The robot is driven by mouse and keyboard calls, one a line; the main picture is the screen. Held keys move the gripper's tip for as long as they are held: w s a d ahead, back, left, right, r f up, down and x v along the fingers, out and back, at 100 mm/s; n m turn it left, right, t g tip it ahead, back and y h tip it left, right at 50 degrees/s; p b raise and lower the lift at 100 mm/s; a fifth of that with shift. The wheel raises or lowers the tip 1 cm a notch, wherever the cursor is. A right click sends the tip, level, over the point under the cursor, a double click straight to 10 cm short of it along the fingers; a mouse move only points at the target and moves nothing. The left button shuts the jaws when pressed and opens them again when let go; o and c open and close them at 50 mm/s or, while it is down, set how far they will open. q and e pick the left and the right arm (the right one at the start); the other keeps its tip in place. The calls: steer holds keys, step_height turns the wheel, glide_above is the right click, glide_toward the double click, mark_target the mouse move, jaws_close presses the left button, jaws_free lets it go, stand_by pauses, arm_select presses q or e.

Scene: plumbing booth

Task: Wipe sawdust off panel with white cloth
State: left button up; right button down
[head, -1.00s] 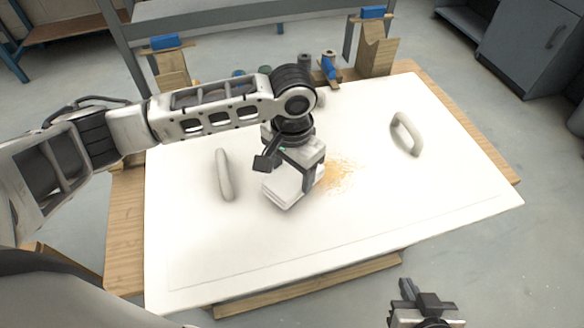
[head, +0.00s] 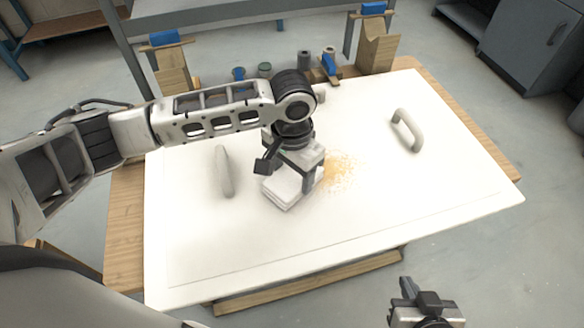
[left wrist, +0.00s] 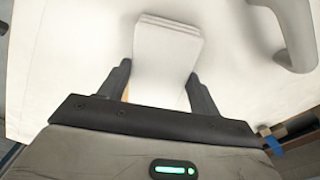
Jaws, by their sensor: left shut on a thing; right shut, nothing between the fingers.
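The white panel (head: 400,200) lies on a wooden bench, with a grey handle at the left (head: 224,171) and another at the right (head: 407,130). A patch of orange-yellow sawdust (head: 341,171) lies near the panel's middle. My left gripper (head: 293,182) is shut on the folded white cloth (head: 280,191), just left of the sawdust. The cloth also shows between the fingers in the left wrist view (left wrist: 167,55). I cannot tell whether it presses on the panel. My right gripper (head: 408,290) is shut and empty, in front of the panel's near edge.
Wooden supports with blue clamps stand behind the panel at the left (head: 168,62) and right (head: 376,45). Small spools and cans (head: 304,61) stand along the back edge. A grey cabinet (head: 530,50) is at the far right.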

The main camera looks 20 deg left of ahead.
arm_select(q)
steer(key=shift+f, duration=0.2)
steer(key=shift+w+d+r+p, duration=0.15)
steer(key=shift+w+d+p, duration=0.35)
steer(key=shift+d, duration=0.3)
steer(key=shift+w+d, duration=0.8)
steer(key=shift+d, duration=0.35)
steer(key=shift+w+d+f, duration=0.15)
steer(key=shift+w+d, duration=0.2)
steer(key=shift+d, duration=0.15)
steer(key=shift+w+d+f, duration=0.1)
steer(key=shift+w+d, duration=0.2)
steer(key=shift+d, duration=0.2)
